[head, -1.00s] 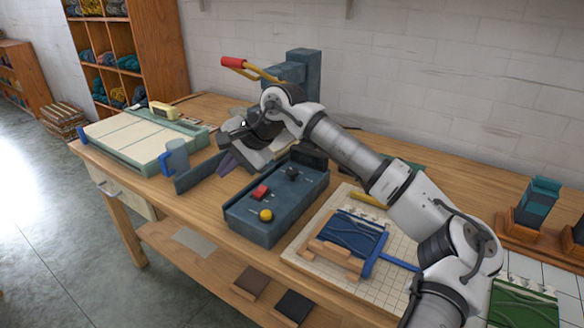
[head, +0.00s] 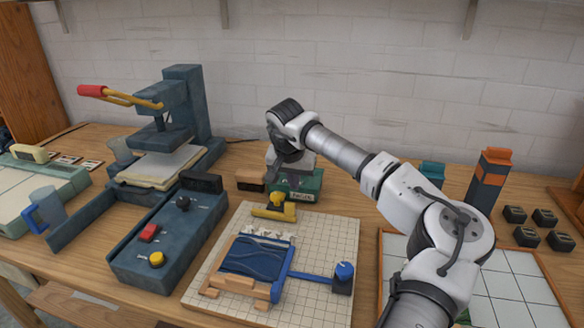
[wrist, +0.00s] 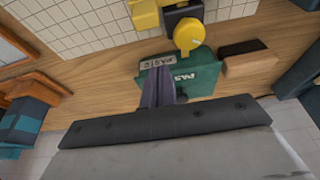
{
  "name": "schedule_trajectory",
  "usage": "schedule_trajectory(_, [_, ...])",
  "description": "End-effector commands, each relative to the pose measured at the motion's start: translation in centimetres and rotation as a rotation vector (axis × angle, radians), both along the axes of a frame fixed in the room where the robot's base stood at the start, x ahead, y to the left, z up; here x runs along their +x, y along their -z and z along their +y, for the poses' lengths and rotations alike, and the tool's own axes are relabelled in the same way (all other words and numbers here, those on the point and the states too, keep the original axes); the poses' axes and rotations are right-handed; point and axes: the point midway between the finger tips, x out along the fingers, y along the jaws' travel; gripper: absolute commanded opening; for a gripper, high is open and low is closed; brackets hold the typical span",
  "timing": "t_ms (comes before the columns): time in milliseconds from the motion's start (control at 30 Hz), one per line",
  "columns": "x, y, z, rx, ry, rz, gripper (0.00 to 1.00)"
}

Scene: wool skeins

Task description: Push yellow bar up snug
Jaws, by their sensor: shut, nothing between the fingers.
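The yellow bar (head: 273,213) lies across the upper part of the gridded board (head: 334,228), with a yellow knob and a dark block on it. A gap shows between it and the blue wavy piece (head: 254,258) in its wooden frame. In the wrist view the yellow bar (wrist: 145,14) is partly cut off at the top edge, beside the round yellow knob (wrist: 188,36). My gripper (wrist: 158,88) is shut and empty, in front of a green box (wrist: 192,80) in that view. It appears apart from the bar; its fingertips are hard to make out in the head view.
The green box (head: 306,187) and a wooden block (head: 250,179) stand just behind the board. A dark control box (head: 132,254) with coloured knobs is left of it. A blue arm with a round blue knob (head: 344,272) reaches right across the board.

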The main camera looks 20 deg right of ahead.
Motion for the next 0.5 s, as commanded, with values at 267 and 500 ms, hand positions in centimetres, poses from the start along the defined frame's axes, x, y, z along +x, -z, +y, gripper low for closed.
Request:
schedule_trajectory(267, [-0.9, 2.5, 0.7, 0.0, -0.003, -0.001, 0.0])
schedule_trajectory(500, [-2.4, 2.5, 1.7, 0.002, -0.003, 0.0, 0.0])
